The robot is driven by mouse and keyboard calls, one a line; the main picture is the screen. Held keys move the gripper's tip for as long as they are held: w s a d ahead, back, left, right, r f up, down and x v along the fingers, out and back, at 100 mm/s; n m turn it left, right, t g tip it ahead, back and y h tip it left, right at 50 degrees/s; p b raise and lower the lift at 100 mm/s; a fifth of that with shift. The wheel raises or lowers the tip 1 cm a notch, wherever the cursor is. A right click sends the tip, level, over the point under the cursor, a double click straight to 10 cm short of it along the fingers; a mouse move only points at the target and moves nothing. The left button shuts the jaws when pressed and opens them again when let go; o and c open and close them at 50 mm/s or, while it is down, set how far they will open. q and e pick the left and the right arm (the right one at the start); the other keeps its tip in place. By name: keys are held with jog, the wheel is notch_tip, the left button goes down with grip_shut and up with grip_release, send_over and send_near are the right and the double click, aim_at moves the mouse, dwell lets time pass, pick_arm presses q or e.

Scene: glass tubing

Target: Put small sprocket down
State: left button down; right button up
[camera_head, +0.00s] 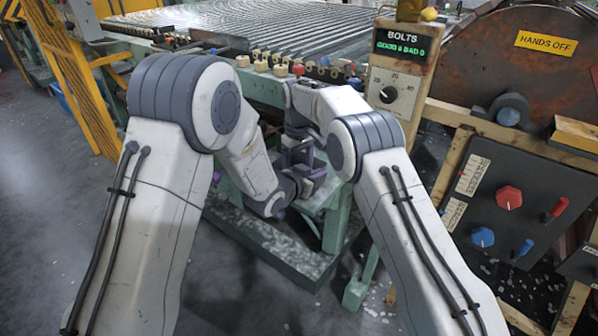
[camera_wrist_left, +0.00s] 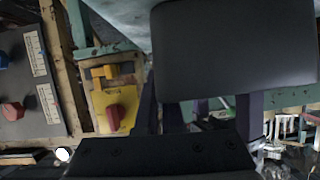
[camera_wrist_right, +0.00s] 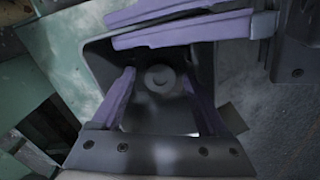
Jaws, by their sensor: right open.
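In the right wrist view a grey round piece with a raised hub (camera_wrist_right: 161,80) lies inside a dark grey frame-like shape (camera_wrist_right: 93,58). It may be the small sprocket, but I cannot make out teeth. My right gripper (camera_wrist_right: 158,88) is open, its purple fingers on either side of that round piece; I cannot tell whether they touch it. My left gripper (camera_head: 302,170) is close by. Its purple fingers cross the top of the right wrist view. In the left wrist view a large dark grey block (camera_wrist_left: 235,50) hides much of its jaws, so I cannot tell their state.
A pale green stand (camera_head: 336,220) is beneath the grippers. Behind are a roller bed (camera_head: 290,30) and a BOLTS panel with a dial (camera_head: 397,90). A dark control box (camera_head: 520,205) with red and blue knobs stands at the right. Open floor lies at the left.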

notch_tip(320, 180, up, 8)
jog(key=shift+f, duration=0.2)
dwell(0.3)
pick_arm(q)
jog(key=c, duration=1)
grip_release()
jog(key=shift+o, duration=0.2)
